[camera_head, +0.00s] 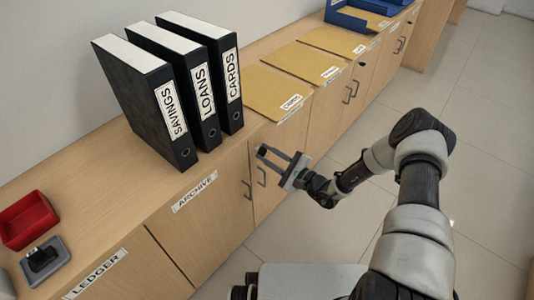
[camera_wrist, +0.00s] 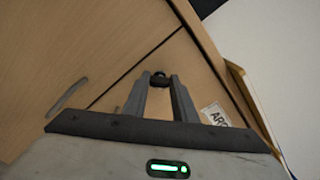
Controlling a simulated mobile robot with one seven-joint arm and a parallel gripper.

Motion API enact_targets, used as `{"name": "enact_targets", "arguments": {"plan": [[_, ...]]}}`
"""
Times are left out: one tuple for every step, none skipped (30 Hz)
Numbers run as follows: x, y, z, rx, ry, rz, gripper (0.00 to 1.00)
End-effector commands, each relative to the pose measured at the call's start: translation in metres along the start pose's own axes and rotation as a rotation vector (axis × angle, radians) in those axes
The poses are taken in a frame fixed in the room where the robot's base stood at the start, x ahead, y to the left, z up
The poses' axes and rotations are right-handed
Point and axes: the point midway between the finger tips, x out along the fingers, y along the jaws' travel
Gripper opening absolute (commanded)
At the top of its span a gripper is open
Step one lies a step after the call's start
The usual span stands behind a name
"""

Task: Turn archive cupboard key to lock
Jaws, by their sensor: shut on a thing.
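The archive cupboard (camera_head: 208,240) is a light wood door under a white ARCHIVE label (camera_head: 194,191). Part of that label (camera_wrist: 216,115) also shows in the wrist view. The dark, rounded key (camera_wrist: 158,77) sits at the cupboard front, between my fingertips. My gripper (camera_wrist: 158,84) is shut on it, one finger on each side. In the head view my gripper (camera_head: 277,156) is at the upper right of the archive door, near the counter edge. The key cannot be made out there, and its exact turn angle is unclear.
Binders marked SAVINGS (camera_head: 146,100), LOANS (camera_head: 190,85) and CARDS (camera_head: 222,70) stand on the counter. A red tray (camera_head: 28,220) and a stamp (camera_head: 42,258) are at left. Door handles (camera_head: 247,190) stick out near my gripper. Folders (camera_head: 275,90) lie beyond. The floor at right is clear.

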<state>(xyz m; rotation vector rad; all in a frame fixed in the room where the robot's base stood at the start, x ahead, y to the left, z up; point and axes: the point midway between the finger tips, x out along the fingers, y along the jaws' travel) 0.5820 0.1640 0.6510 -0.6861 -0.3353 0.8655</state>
Motion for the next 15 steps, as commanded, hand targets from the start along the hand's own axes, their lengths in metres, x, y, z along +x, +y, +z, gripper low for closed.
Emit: {"name": "enact_targets", "arguments": {"plan": [[-0.0001,-0.0006,0.0004,-0.044,0.001,0.000,0.03],[-0.0001,-0.0006,0.0004,-0.073,0.001,0.000,0.03],[-0.0002,-0.0006,0.0005,-0.110,0.001,0.000,0.03],[-0.0002,-0.0005,0.0005,-0.139,0.001,0.000,0.03],[-0.0003,-0.0005,0.0005,-0.167,0.001,0.000,0.03],[-0.0003,-0.0004,0.0005,-0.205,0.001,0.000,0.03],[-0.0004,-0.0003,0.0005,-0.233,0.001,0.000,0.03],[-0.0004,-0.0003,0.0004,-0.261,0.001,0.000,0.03],[-0.0004,-0.0003,0.0003,-0.299,0.001,0.000,0.03],[-0.0005,-0.0003,0.0003,-0.328,0.001,0.000,0.03],[-0.0005,-0.0004,0.0002,-0.356,0.001,0.000,0.03],[-0.0005,-0.0005,0.0002,-0.394,0.002,-0.001,0.03],[-0.0005,-0.0006,0.0001,-0.421,0.002,-0.001,0.03],[-0.0005,-0.0007,0.0001,-0.449,0.002,-0.001,0.03],[-0.0005,-0.0008,0.0000,-0.484,0.002,-0.001,0.03]]}}
